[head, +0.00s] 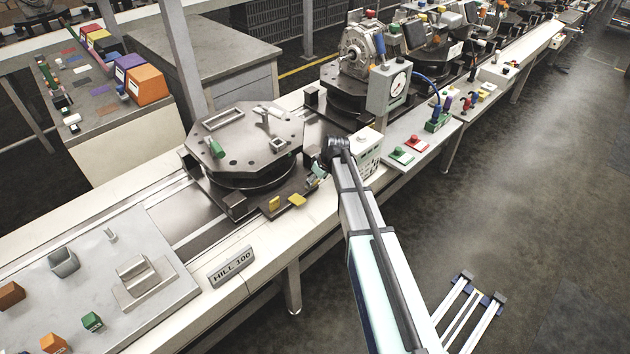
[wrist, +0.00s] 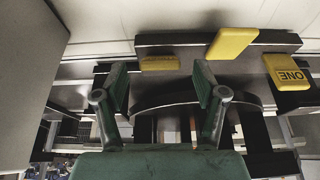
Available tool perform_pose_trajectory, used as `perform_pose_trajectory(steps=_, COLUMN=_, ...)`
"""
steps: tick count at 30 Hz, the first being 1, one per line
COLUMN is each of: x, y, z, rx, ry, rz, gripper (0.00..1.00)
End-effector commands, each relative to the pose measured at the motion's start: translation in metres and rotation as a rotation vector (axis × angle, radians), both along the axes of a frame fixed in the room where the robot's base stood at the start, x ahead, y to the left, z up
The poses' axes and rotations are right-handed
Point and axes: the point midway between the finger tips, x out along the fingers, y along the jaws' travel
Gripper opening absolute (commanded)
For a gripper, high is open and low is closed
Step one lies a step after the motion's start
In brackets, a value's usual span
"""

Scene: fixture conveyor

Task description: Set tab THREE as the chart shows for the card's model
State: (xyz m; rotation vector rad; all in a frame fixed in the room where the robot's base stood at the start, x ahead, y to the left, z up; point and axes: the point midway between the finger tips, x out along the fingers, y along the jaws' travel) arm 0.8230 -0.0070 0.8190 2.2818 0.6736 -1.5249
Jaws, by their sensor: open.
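The card (head: 231,267) reads "MILL 100" on the conveyor's near edge. Three yellow tabs show in the wrist view along the fixture's edge. The right one (wrist: 288,72) reads ONE, upside down. The middle one (wrist: 232,43) sits at a slant. The left one (wrist: 160,64) shows only a thin face, with no lettering readable. Two tabs also show in the head view, one left (head: 274,204) and one right (head: 297,199). My gripper (wrist: 160,80) is open and empty, its fingers apart below the left tab in that view. I cannot make out a readable chart.
An octagonal fixture plate (head: 245,140) sits on the conveyor beside my gripper. A grey tray (head: 80,270) with blocks lies left. The floor at right is mostly clear.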

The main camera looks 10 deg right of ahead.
Motion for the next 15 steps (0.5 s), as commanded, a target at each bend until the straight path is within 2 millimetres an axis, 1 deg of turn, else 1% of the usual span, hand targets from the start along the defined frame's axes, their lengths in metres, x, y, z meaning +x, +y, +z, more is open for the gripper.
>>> perform_pose_trajectory(steps=1, x=0.004, y=0.001, z=-0.005, rx=0.0, ry=0.001, rz=0.0, gripper=0.71)
perform_pose_trajectory(steps=6, x=0.007, y=0.004, z=-0.018, rx=0.0, ry=0.0, rz=0.0, gripper=0.71)
perform_pose_trajectory(steps=15, x=0.008, y=0.005, z=-0.023, rx=0.0, ry=0.0, rz=0.0, gripper=0.71)
